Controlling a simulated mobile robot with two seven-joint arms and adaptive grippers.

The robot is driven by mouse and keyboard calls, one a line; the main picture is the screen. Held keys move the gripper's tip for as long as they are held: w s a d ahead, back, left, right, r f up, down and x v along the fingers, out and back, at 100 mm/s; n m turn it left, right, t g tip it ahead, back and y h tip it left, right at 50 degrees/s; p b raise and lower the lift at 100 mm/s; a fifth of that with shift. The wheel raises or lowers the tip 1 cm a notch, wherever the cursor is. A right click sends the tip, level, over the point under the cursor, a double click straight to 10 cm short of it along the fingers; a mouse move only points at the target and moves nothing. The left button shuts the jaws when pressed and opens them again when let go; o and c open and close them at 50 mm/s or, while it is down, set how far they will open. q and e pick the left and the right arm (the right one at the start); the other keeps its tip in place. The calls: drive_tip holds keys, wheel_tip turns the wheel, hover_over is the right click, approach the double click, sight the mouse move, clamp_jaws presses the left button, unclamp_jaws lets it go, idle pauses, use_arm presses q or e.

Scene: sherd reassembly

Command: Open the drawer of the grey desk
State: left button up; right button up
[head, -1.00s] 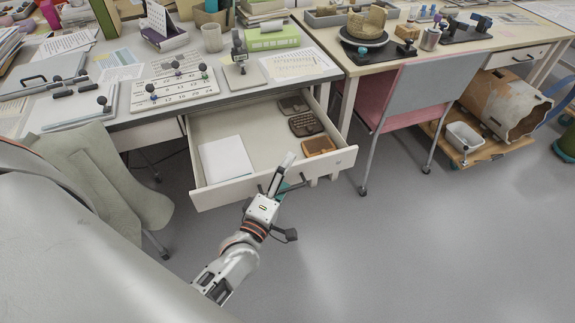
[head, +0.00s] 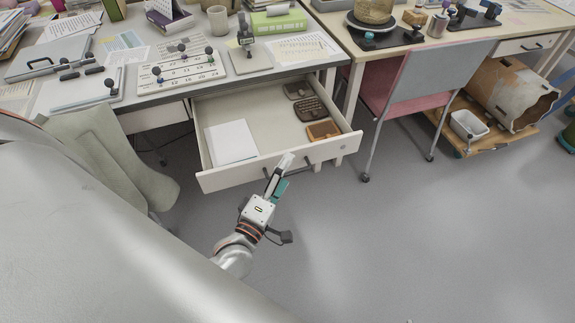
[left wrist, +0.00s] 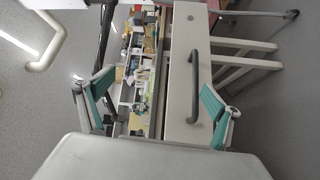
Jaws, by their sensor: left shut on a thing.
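The grey desk's drawer (head: 235,178) stands pulled out, with its inside showing in the head view. Its dark bar handle (head: 308,164) is on the front panel, and the whole handle (left wrist: 194,87) shows in the left wrist view. My left gripper (head: 281,172) is at the handle, shut on it. In the left wrist view its two teal-padded fingers (left wrist: 155,95) stand on either side, with the handle nearer the right finger; the contact itself is not clear there. My right gripper is not in view.
The drawer holds a white pad (head: 231,142) and several small brown items (head: 311,110). A grey and pink chair (head: 425,85) stands to the right. The floor (head: 400,240) in front is clear.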

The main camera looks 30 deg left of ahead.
use_arm(q)
drive_tip(key=shift+s+r, duration=0.15)
drive_tip(key=shift+r, duration=0.4)
drive_tip(key=shift+s+r, duration=0.15)
drive_tip(key=shift+r, duration=0.4)
drive_tip(key=c, duration=0.6)
drive_tip(key=shift+s+f, duration=0.1)
drive_tip(key=shift+s, duration=0.25)
drive_tip(key=c, duration=0.9)
drive_tip(key=shift+o, duration=0.2)
drive_tip(key=shift+s+d+f, duration=0.1)
drive_tip(key=shift+s+f, duration=0.25)
drive_tip(key=shift+s, duration=0.4)
drive_tip(key=shift+s+f, duration=0.3)
drive_tip(key=shift+s, duration=0.45)
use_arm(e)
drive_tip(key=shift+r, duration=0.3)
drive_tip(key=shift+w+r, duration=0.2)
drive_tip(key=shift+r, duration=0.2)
